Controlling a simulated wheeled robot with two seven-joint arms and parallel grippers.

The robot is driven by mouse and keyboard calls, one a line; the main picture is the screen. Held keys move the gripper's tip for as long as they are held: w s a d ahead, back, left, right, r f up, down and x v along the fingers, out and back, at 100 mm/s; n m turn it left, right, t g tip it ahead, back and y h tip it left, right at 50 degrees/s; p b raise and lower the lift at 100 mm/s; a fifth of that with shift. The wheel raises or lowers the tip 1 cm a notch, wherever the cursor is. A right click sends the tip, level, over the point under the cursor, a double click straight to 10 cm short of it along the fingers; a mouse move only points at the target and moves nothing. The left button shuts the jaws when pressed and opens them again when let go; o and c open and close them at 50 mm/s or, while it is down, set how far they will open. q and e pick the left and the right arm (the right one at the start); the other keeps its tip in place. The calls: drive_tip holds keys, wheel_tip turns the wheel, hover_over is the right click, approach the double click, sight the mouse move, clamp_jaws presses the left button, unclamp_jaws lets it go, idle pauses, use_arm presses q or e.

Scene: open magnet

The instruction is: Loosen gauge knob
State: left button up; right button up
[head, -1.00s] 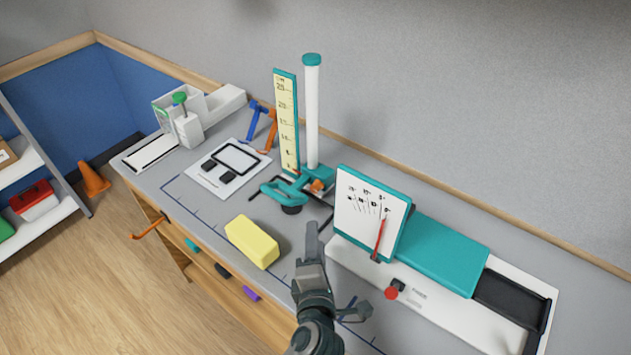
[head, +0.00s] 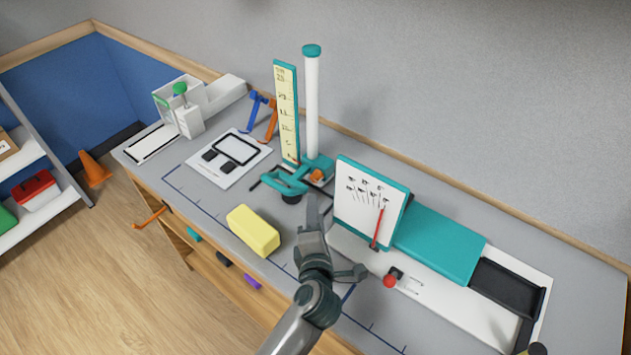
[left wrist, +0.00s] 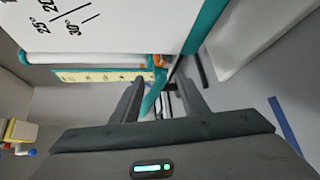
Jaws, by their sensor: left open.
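The height gauge has a white post (head: 312,115) with a teal cap and a yellow scale (head: 287,110). Both stand on a teal base with an orange knob (head: 317,175). A teal arm (head: 283,183) with a dark round knob (head: 291,198) under it sticks out at the front. My left gripper (head: 338,238) is open and empty, in front of the gauge and apart from it in the head view. In the left wrist view, the gauge's teal and orange parts show beyond and between the open fingers (left wrist: 160,95). My right gripper is not identifiable.
A white panel with angle marks (head: 370,205) stands close right of my left gripper, beside a teal block (head: 438,245). A red knob (head: 390,281) is in front. A yellow block (head: 253,231) lies left on the grey table, and a white card (head: 229,160) behind it.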

sight(316, 180)
use_arm(q)
drive_tip(key=p+x, duration=0.2)
drive_tip(key=x, duration=1)
drive_tip(key=shift+c, duration=0.2)
clamp_jaws()
